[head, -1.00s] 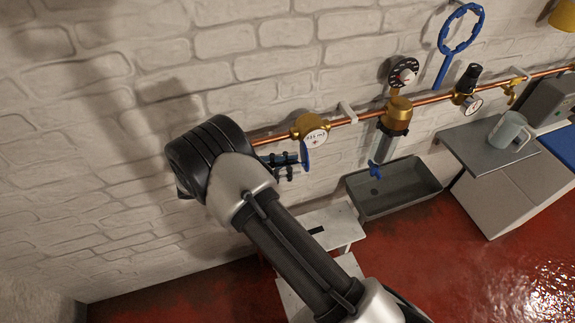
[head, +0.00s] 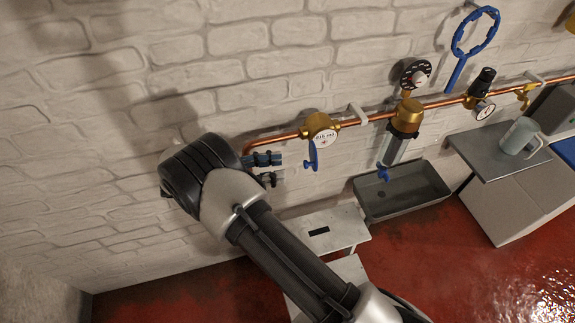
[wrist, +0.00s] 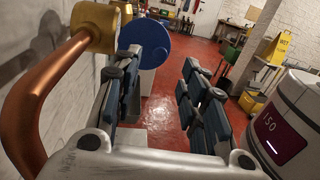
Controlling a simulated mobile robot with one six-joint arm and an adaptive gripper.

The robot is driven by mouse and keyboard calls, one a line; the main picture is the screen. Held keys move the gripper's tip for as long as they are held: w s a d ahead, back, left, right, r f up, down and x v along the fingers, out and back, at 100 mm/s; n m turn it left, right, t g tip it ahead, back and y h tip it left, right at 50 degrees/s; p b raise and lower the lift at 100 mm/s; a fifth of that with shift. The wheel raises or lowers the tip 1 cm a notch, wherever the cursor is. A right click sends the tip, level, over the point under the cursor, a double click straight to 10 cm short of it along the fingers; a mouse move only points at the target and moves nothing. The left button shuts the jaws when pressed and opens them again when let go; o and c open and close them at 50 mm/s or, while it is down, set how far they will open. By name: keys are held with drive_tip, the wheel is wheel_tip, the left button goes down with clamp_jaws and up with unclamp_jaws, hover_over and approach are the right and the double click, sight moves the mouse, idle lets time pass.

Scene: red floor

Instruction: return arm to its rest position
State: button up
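My arm (head: 285,250) reaches up from the bottom of the head view, its bent wrist close to the brick wall. My gripper (head: 280,168) points right, just below the left end of the copper pipe (head: 285,136) and left of the brass meter's blue lever (head: 312,156). In the wrist view, my gripper (wrist: 163,75) has its two dark blue-padded fingers spread with red floor showing between them. It is open and empty. The copper pipe (wrist: 35,95) and a brass fitting (wrist: 95,27) are close on the left there.
The brass meter (head: 320,128), filter (head: 405,120), grey sink (head: 402,192) and a counter with a jug (head: 518,136) line the wall. A white bench (head: 325,233) stands below my gripper. A yellow wet-floor sign (wrist: 275,48) stands far right; red floor is clear ahead.

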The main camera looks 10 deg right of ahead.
drive_tip(key=shift+a, duration=0.6)
drive_tip(key=s+d+r+m+g+y, duration=0.2)
drive_tip(key=s+d+r+m+y, duration=0.15)
drive_tip(key=d+r, duration=0.3)
drive_tip(key=s+d+r+m+g+y, duration=0.2)
drive_tip(key=d+r+m+y, duration=0.25)
drive_tip(key=r, duration=0.25)
drive_tip(key=s+d+r+m+t+y, duration=0.1)
drive_tip(key=s+r+m+t+y, duration=0.1)
drive_tip(key=s+m+y, duration=0.3)
drive_tip(key=s+d+r+m+t+y, duration=0.2)
drive_tip(key=s+m+t+y, duration=0.3)
drive_tip(key=s, duration=0.8)
drive_tip(key=shift+d+r+m+t, duration=0.2)
drive_tip(key=shift+r+m+t, duration=0.1)
drive_tip(key=shift+r+m, duration=0.1)
drive_tip(key=shift+d, duration=0.1)
drive_tip(key=shift+c, duration=0.7)
